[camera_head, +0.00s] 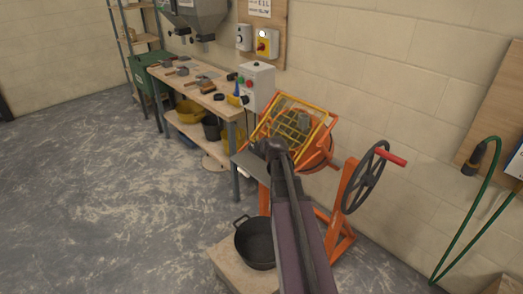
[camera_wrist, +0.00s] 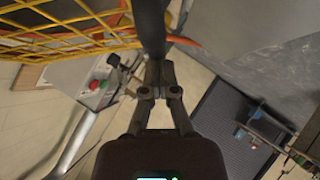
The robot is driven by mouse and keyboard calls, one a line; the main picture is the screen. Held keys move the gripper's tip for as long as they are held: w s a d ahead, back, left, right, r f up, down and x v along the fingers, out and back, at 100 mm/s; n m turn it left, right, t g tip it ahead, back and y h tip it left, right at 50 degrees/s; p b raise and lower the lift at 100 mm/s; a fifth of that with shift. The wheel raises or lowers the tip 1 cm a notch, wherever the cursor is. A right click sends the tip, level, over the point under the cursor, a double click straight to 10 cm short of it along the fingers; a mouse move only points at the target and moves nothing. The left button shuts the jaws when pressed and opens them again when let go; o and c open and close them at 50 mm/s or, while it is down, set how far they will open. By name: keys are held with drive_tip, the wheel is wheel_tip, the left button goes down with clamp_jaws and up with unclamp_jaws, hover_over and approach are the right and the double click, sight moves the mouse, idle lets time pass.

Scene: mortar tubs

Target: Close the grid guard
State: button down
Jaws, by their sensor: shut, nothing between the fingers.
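The grid guard (camera_head: 292,118) is a yellow wire grid in an orange-yellow frame. It stands tilted at the mouth of the orange mixer drum (camera_head: 318,157) in the head view. In the wrist view the grid (camera_wrist: 65,28) fills the upper left, close to the camera. My gripper (camera_wrist: 160,68) is shut and empty in the wrist view, with its fingertips to the right of and below the grid. I cannot tell whether it touches the guard. A dark bar (camera_wrist: 151,25) runs upward just beyond the fingertips. In the head view my arm hides part of the mixer stand.
A handwheel with a red handle (camera_head: 366,178) stands right of the drum. A black tub (camera_head: 257,243) sits on a low board below. A control box (camera_head: 257,88) and a tool-covered workbench (camera_head: 190,80) are to the left. Open floor lies at the left.

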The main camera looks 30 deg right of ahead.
drive_tip(key=shift+s+d, duration=0.1)
drive_tip(key=shift+d, duration=0.1)
drive_tip(key=shift+r, duration=0.1)
drive_tip(key=w+a+r+p+v, duration=0.1)
drive_tip(key=p+v, duration=0.8)
drive_tip(key=v, duration=0.3)
drive_tip(key=shift+a+r, duration=0.4)
drive_tip(key=shift+r, duration=0.15)
drive_tip(key=shift+w+a, duration=0.15)
